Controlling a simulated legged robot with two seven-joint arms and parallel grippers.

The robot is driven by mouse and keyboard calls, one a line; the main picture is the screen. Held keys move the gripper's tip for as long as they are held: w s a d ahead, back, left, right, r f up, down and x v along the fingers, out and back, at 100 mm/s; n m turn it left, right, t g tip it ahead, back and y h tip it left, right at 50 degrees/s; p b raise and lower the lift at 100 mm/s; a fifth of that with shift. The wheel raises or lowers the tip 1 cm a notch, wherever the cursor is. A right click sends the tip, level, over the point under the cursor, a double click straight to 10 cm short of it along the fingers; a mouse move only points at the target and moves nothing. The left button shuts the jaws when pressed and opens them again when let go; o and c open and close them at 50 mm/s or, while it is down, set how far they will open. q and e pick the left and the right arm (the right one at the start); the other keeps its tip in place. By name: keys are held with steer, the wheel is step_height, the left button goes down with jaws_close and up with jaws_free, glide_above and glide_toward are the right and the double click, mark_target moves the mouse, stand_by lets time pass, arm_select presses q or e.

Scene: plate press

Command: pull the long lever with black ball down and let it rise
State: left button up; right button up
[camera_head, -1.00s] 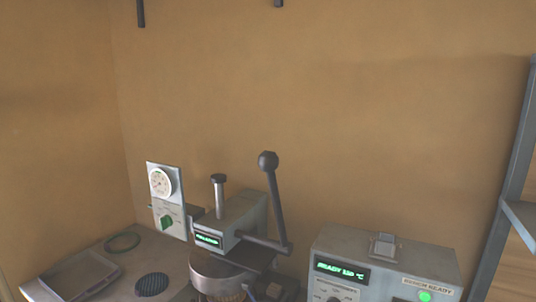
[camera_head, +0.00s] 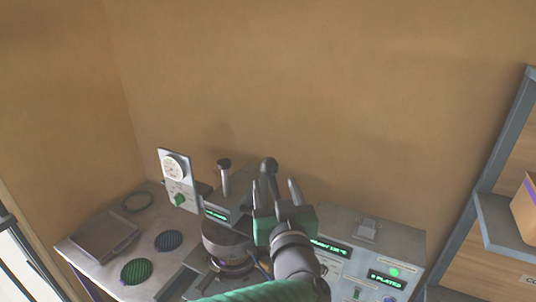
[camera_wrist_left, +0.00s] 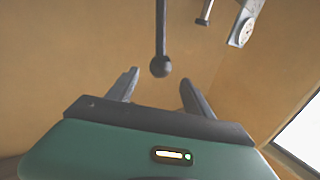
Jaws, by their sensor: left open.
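The long lever's black ball (camera_head: 269,164) stands up beside the press (camera_head: 226,212), and the lever is upright. My left gripper (camera_head: 275,188) is open, its two fingers pointing up on either side of the lever in the head view. In the left wrist view the ball (camera_wrist_left: 160,67) hangs at the end of the lever rod (camera_wrist_left: 160,30), between and just beyond the open fingertips (camera_wrist_left: 158,78). I see no grip on it. The gripper and wrist hide the lever's lower part in the head view. My right gripper is not in view.
A control box (camera_head: 375,248) with green displays stands right of the press. A gauge panel (camera_head: 177,178), a grey tray (camera_head: 104,236) and round dark discs (camera_head: 168,240) are at the left. A shelf (camera_head: 505,222) with a box stands at the far right.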

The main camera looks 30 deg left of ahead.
mark_target(268, 160)
arm_select(q)
steer(key=p+x, duration=0.2)
steer(key=x, duration=0.9)
steer(key=shift+a, duration=0.1)
steer(key=shift+w+a, duration=0.2)
steer(key=shift+w, duration=0.1)
steer(key=shift+s, duration=0.1)
steer(key=shift+c, duration=0.3)
steer(key=shift+d, duration=0.1)
steer(key=shift+c, duration=1.1)
jaws_close()
